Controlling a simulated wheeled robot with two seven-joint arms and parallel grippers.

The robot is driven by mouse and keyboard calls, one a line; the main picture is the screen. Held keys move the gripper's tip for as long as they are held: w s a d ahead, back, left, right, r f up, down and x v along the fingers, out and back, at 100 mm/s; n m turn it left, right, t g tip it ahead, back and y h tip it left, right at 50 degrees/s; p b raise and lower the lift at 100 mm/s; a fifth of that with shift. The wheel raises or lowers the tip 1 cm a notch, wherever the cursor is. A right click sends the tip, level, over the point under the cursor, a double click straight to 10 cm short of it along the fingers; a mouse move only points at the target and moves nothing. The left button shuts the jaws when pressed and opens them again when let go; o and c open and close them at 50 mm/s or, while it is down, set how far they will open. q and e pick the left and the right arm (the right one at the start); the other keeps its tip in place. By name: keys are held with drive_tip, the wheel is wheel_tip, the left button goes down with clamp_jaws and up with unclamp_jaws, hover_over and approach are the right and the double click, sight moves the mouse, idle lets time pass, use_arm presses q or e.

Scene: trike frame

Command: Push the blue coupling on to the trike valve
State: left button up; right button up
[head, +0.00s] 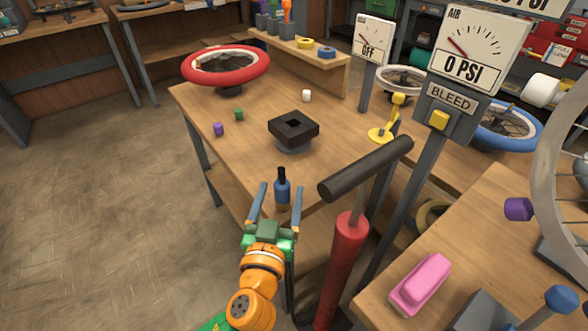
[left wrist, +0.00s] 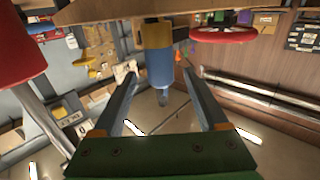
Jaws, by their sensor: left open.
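The blue coupling (head: 282,191) stands upright at the near edge of the wooden table, with a black stem on top and a brass-coloured part below. My left gripper (head: 281,187) is open, with one finger on each side of the coupling. In the left wrist view the coupling (left wrist: 159,68) appears upside down between the spread fingers (left wrist: 160,75), with a visible gap on both sides. I cannot make out the trike valve for certain; a spoked wheel (head: 546,125) is cut off at the right edge. My right gripper is not in view.
A red pump (head: 345,262) with a black T-handle (head: 365,169) stands close to the right of my left gripper. A black square block (head: 293,127) sits on the table. A gauge (head: 470,45) reads 0 PSI. A pink block (head: 421,284) lies on the right bench.

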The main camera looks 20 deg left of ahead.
use_arm(q)
drive_tip(key=w, duration=0.1)
drive_tip(key=w+p, duration=0.1)
drive_tip(key=w, duration=0.3)
drive_tip(key=shift+w+a+r, duration=0.2)
drive_tip(key=shift+a+r, duration=0.1)
drive_tip(key=shift+a, duration=0.1)
drive_tip(key=shift+w+f, duration=0.1)
drive_tip(key=shift+w, duration=0.05)
drive_tip(key=shift+c, duration=0.9)
clamp_jaws()
